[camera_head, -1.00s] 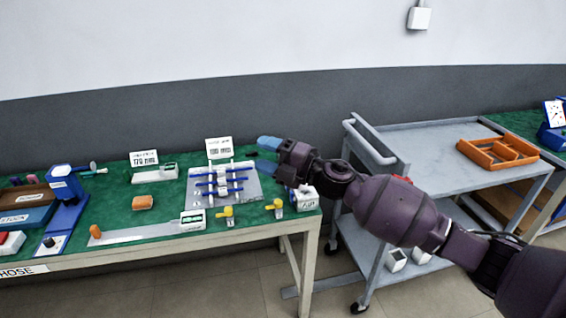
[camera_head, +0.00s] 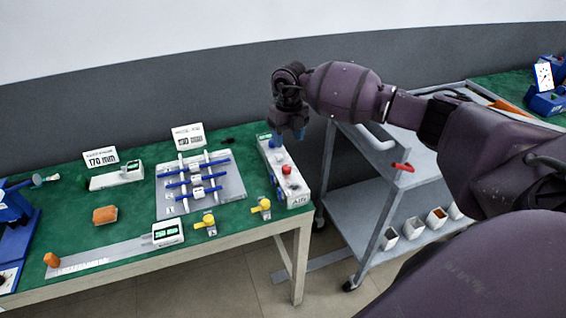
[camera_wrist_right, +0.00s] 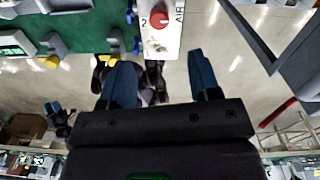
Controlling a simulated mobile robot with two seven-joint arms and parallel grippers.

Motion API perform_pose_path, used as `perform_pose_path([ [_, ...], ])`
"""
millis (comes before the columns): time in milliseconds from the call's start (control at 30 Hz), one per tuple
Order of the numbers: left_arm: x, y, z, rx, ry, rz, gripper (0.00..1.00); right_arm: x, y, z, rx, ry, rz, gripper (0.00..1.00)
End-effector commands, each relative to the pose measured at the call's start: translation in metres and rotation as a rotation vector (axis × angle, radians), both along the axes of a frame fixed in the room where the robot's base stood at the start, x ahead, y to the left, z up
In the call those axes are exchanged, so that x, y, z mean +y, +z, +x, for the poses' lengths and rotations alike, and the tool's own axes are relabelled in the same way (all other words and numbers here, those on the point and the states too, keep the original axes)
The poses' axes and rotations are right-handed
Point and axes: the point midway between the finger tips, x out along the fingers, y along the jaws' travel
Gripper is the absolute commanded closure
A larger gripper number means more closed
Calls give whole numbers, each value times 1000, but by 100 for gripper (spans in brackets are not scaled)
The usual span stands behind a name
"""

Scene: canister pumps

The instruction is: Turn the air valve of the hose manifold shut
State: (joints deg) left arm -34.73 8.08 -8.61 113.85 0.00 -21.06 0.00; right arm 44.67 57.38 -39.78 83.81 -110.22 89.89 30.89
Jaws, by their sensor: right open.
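The hose manifold is a long white box (camera_head: 300,187) marked AIR at the right end of the green bench. It carries a red round knob (camera_head: 286,169), with blue fittings along its left side. In the right wrist view the white box (camera_wrist_right: 160,45) and red knob (camera_wrist_right: 158,19) show at the top centre. My right gripper (camera_head: 288,134) points down over the far end of the manifold, open and empty. Its two blue fingers (camera_wrist_right: 163,78) stand apart in the wrist view, clear of the knob. A small dark shape with blue tips (camera_wrist_right: 53,107), perhaps my left gripper, is too small to read.
Two yellow-topped valves (camera_head: 207,223) (camera_head: 262,207) stand along the front edge, left of the manifold. A grey plate with blue rods (camera_head: 228,182) lies farther left. A grey cart (camera_head: 345,205) stands to the right, below my right arm, with small white bins on its lower shelf.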

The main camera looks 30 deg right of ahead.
Motion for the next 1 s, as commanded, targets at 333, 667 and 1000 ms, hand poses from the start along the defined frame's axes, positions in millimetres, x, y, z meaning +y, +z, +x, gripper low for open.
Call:
perform_pose_path([
  [333,0,-2,0,-1,-1,2,57,2,-39,-1,7,-13,5,43],
  [667,0,-6,3,0,-3,1,57,3,-92,-1,6,-12,4,43],
  [1000,-1,-3,7,-11,-6,1,57,3,-108,0,2,-11,3,43],
])
